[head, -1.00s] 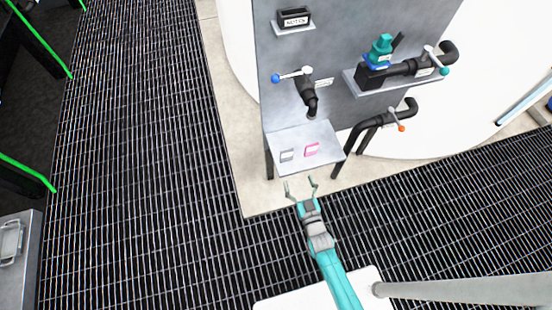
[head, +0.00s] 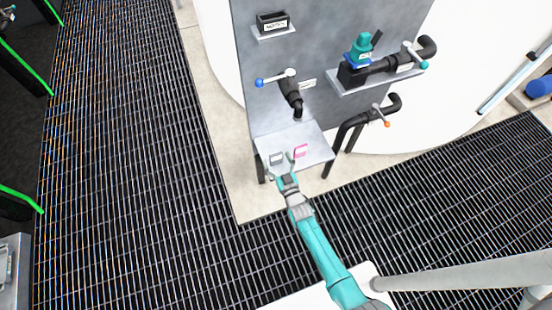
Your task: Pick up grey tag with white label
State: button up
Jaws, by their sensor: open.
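The grey tag with a white label (head: 277,158) lies on the left part of a small metal shelf (head: 314,154) below the grey panel. My gripper (head: 280,163) is open at the shelf's front edge, with its fingertips close to the grey tag. The fingers seem to reach toward the tag from the front, and I cannot tell whether they touch it. A pink tag (head: 301,151) lies just to the right of the grey one, near my right finger.
A black pipe outlet with a blue-ended valve handle (head: 262,82) hangs above the shelf. More valves (head: 387,124) and a teal-topped fitting (head: 362,46) project at the right. A small black bin (head: 273,24) is higher up. Dark floor grating lies to the left.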

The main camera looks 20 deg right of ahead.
aim_at(276, 154)
jog(key=shift+w, duration=0.55)
jog(key=c, duration=1.3)
jog(key=shift+o, duration=0.2)
jog(key=shift+r, duration=0.15)
notch_tip(276, 154, up, 10)
jog(key=shift+f, duration=0.1)
